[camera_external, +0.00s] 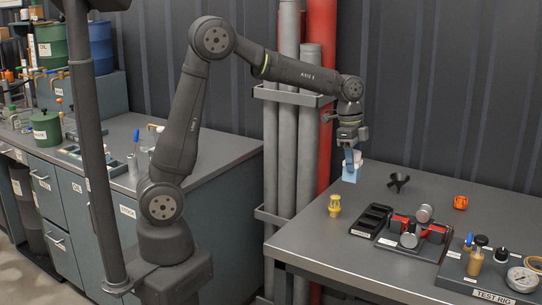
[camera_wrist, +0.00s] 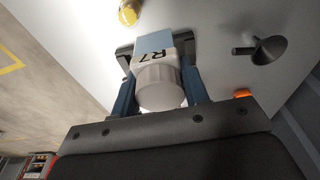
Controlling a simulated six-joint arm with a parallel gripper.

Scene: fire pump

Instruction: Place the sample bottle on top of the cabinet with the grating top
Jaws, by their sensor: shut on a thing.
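My gripper (camera_external: 352,162) hangs above the back left part of the right bench and is shut on a bottle. In the wrist view the bottle has a ribbed white cap (camera_wrist: 160,88), a white label marked R7 (camera_wrist: 166,54) and a light blue part beyond it, between my gripper's fingers (camera_wrist: 155,75). In the external view the bottle's light blue end (camera_external: 349,175) points down, clear above the bench top. I take this to be the sample bottle. I cannot make out a grating top on any cabinet in these views.
The right bench (camera_external: 300,243) carries a yellow fitting (camera_external: 334,206), a black funnel (camera_external: 399,181), an orange knob (camera_external: 460,202), a black tray (camera_external: 371,220), a red valve assembly (camera_external: 415,228) and a test rig (camera_external: 490,270). Tall pipes (camera_external: 308,140) stand behind. Drums (camera_external: 82,47) stand on a raised box at left.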

